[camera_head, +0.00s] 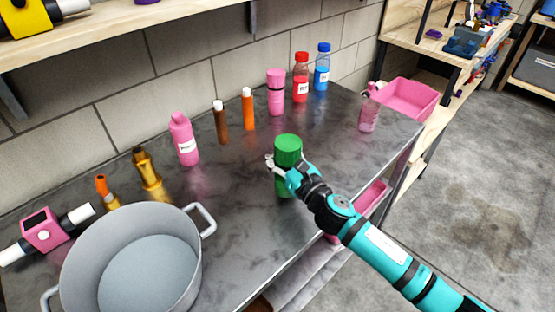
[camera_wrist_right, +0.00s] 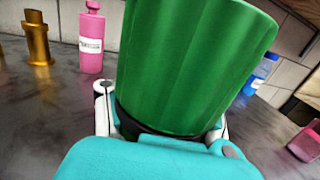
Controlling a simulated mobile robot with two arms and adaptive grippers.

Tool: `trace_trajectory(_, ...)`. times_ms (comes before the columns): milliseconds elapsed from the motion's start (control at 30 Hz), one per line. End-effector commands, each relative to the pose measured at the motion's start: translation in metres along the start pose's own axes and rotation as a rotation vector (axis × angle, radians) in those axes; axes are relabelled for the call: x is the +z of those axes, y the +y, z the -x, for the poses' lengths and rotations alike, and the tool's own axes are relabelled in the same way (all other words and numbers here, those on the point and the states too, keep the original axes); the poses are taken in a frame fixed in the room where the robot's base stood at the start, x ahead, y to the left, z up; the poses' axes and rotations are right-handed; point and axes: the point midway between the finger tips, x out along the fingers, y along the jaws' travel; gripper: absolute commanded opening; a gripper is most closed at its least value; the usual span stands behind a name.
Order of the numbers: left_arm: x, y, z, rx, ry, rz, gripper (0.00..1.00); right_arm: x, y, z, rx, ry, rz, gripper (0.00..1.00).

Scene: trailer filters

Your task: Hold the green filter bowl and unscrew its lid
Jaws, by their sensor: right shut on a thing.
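The green filter bowl with its green lid (camera_head: 288,147) stands upright on the dark table in the head view. My right gripper (camera_head: 280,172) comes from the lower right and is shut on it, around the part below the lid. In the right wrist view the green ribbed filter (camera_wrist_right: 195,65) fills the middle, with finger parts of the right gripper (camera_wrist_right: 160,125) on both sides. The fingertips are hidden behind it. My left gripper is not in view.
A large grey pot (camera_head: 190,255) stands at the front left. A pink bottle (camera_head: 184,140), brown and orange tubes, and red (camera_head: 301,80) and blue (camera_head: 322,68) bottles line the back. A pink bin (camera_head: 410,98) is at the right. The table around the filter is clear.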

Motion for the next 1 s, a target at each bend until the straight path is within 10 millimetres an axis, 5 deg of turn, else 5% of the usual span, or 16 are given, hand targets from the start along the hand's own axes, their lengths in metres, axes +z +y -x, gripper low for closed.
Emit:
trace_trajectory(100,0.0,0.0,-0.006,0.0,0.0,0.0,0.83,-0.02,0.0,0.001,-0.001,0.001,-0.005,0.0)
trace_trajectory(500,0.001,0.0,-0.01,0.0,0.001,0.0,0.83,-0.025,0.0,0.001,0.0,0.0,0.001,0.0)
trace_trajectory(533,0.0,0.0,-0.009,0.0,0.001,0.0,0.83,-0.025,0.0,0.002,0.0,0.001,0.001,0.17)
trace_trajectory(1000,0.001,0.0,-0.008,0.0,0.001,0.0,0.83,-0.025,0.0,0.002,0.0,0.002,0.0,0.74)
